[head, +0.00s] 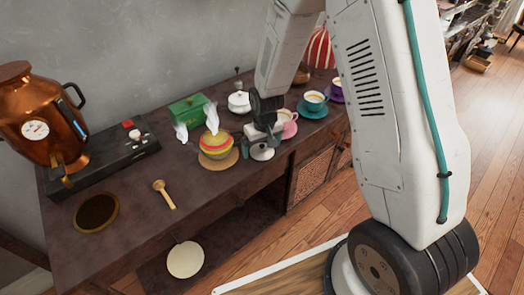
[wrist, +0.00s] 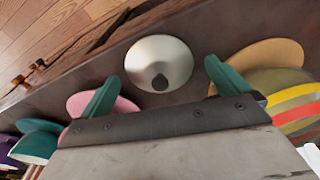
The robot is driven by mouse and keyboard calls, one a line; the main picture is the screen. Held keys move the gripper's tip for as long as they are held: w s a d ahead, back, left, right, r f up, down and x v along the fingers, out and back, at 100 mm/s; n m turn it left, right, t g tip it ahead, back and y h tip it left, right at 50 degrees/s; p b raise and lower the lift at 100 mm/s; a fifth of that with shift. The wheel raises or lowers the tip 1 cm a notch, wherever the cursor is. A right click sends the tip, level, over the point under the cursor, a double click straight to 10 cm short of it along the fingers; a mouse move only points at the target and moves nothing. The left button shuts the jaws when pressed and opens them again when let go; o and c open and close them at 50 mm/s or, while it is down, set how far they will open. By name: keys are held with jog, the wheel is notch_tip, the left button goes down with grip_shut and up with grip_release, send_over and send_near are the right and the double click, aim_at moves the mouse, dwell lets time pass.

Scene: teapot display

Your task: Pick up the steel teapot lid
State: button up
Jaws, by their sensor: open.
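The steel lid (wrist: 172,58) is a round, pale metal disc with a dark knob (wrist: 160,82), lying on the dark wooden table. In the head view the lid (head: 262,154) is partly hidden by my gripper (head: 259,136), which points down at it from above. In the wrist view my gripper (wrist: 161,72) is open and empty. Its two teal fingers are spread on either side of the lid, with the knob between them. I cannot tell how high the fingertips are above the lid.
A yellow striped pot (head: 216,143) on a tan mat (head: 219,163) stands close left of the lid. A pink saucer (head: 290,130) and a teal saucer (head: 312,111) are on the right. A copper urn (head: 40,115) stands far left. The table's front edge is near the lid.

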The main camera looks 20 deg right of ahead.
jog(key=shift+c, duration=0.3)
jog(key=c, duration=1)
jog(key=shift+c, duration=0.2)
jog(key=shift+r, duration=0.2)
